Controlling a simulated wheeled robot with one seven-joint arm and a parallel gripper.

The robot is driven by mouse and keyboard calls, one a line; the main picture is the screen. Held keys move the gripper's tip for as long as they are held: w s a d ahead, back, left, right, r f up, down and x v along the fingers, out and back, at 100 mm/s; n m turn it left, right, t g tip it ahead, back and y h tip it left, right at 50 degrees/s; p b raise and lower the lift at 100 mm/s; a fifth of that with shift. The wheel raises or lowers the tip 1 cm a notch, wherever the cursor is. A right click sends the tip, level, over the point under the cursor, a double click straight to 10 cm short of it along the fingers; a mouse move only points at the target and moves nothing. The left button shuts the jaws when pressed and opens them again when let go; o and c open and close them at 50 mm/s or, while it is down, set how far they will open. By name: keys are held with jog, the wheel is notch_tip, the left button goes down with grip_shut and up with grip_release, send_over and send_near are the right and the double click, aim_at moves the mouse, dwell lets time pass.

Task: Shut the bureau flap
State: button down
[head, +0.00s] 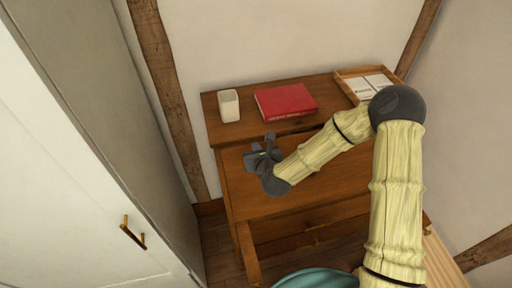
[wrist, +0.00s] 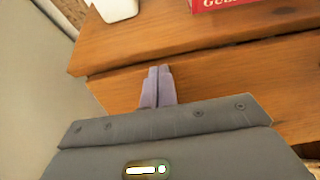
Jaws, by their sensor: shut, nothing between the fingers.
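The wooden bureau (head: 235,132) stands against the wall. Its flap (head: 245,197) shows as a broad brown panel in front of and below the top, with a dark line between them; I cannot tell its exact angle or whether it is fully closed. My gripper (head: 260,157) is over the left part of the panel, near its upper edge. In the wrist view my gripper (wrist: 157,88) has its fingers together and empty, in front of the panel (wrist: 205,85) just below the bureau top. I cannot tell whether they touch. My arm hides the panel's right part.
A white wardrobe (head: 80,190) with a brass handle stands close on the left. A teal rounded thing (head: 318,279) is at the bottom.

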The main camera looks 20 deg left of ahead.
jog(key=shift+b+x, duration=0.85)
jog(key=shift+x, duration=0.25)
jog(key=shift+r, duration=0.3)
jog(key=shift+d+r, duration=0.1)
jog(key=shift+s, duration=0.25)
jog(key=b+v, duration=0.7)
jog(key=v, duration=0.6)
jog(key=shift+s+d+r, duration=0.2)
jog(key=shift+s+r, duration=0.05)
